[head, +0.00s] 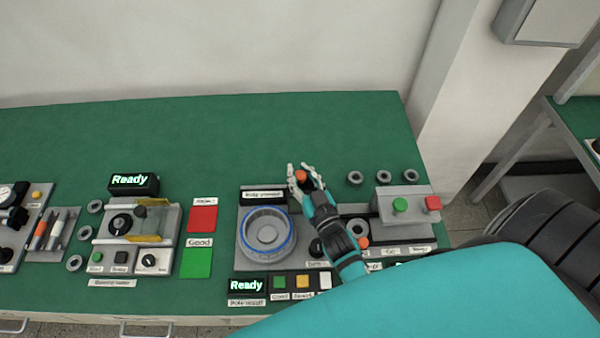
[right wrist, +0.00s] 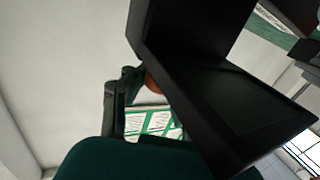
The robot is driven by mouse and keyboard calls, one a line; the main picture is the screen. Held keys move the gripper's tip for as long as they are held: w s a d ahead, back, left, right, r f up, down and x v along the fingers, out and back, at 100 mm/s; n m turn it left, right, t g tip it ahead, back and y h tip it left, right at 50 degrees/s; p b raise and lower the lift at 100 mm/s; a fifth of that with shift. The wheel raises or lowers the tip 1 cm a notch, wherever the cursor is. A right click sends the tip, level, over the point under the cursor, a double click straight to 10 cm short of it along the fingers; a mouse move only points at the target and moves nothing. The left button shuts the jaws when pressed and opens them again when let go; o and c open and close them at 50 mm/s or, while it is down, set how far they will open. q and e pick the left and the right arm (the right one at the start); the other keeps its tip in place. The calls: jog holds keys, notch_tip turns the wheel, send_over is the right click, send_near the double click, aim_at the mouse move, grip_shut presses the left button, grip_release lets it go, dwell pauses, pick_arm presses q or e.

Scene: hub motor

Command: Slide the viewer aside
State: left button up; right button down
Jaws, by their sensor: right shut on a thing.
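My right gripper (head: 304,180) reaches in over the right-hand station of the green bench. Its pale fingers are closed around a small orange-red knob (head: 301,176). In the right wrist view the dark fingers (right wrist: 125,90) are beside the orange knob (right wrist: 152,84), which is partly hidden behind a large black panel-like body (right wrist: 215,90). I cannot tell for sure whether this black body is the viewer. A round grey hub part with a blue ring (head: 266,233) sits on the station plate, left of my right arm. My left gripper is not in view.
A grey box with green and red buttons (head: 402,205) stands right of my arm, and several grey rings (head: 355,178) lie behind it. Red (head: 202,219) and green (head: 196,263) squares lie left of the hub. The back of the bench (head: 200,130) is clear.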

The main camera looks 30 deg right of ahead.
jog(key=shift+s+d+f+p, duration=0.1)
jog(key=shift+s+d+p, duration=0.2)
jog(key=shift+d, duration=0.25)
jog(key=shift+s+d+p, duration=0.15)
jog(key=shift+s+d, duration=0.1)
jog(key=shift+d, duration=0.25)
jog(key=shift+f, duration=0.1)
